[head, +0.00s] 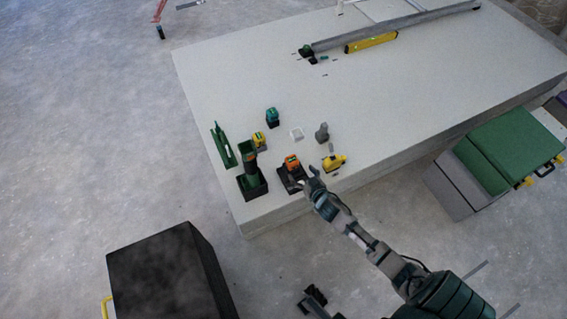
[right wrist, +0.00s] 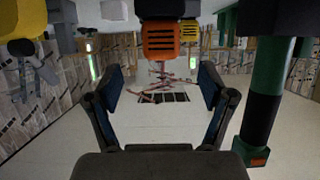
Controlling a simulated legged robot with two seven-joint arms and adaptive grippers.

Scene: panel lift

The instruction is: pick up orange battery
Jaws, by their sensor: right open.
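The orange battery (head: 291,162) sits in a black holder (head: 289,181) near the front edge of the pale table. My right gripper (head: 310,178) is open and empty, just to the right of the battery and its holder. In the right wrist view the battery (right wrist: 160,42) shows beyond the gap between the open fingers (right wrist: 159,86), apart from them and near the top. A dark jaw-like part (head: 315,298) at the bottom of the head view looks like my left gripper; its opening is unclear.
A green tool (head: 250,163) stands in a black base left of the battery. A yellow battery (head: 259,139) and a teal one (head: 272,115) stand behind. A yellow tool (head: 334,162) and a grey item (head: 322,132) lie right.

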